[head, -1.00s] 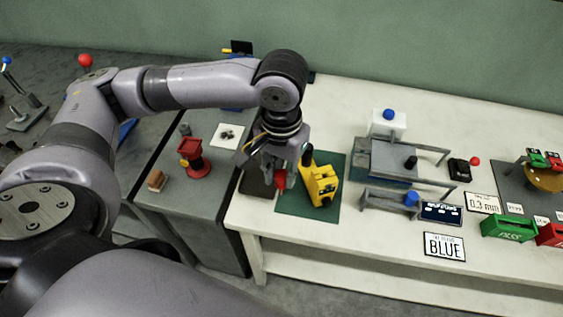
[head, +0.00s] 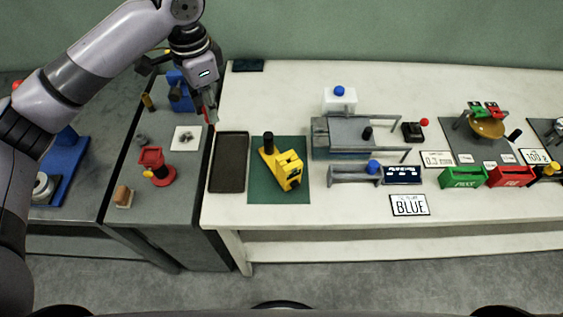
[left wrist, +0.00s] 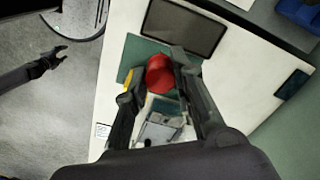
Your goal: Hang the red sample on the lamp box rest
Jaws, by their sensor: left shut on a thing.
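My left gripper (head: 209,115) is shut on the red sample (left wrist: 160,73), a round red piece between the fingertips in the left wrist view. In the head view only a red sliver of it shows at the fingers. The gripper is in the air near the black tray, at the left end of the white table. The lamp box is not plainly marked; a grey rail stand (head: 352,178) with a blue ball and a larger grey railed unit (head: 345,132) stand to the right. My right gripper (left wrist: 61,52) shows small in the left wrist view, fingers apart and empty.
The black tray (head: 229,163) and a green mat (head: 300,193) bearing a yellow device (head: 287,170) lie on the white table (head: 285,85). A red stand (head: 157,168) is on the grey table. The white table's back left is mostly clear.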

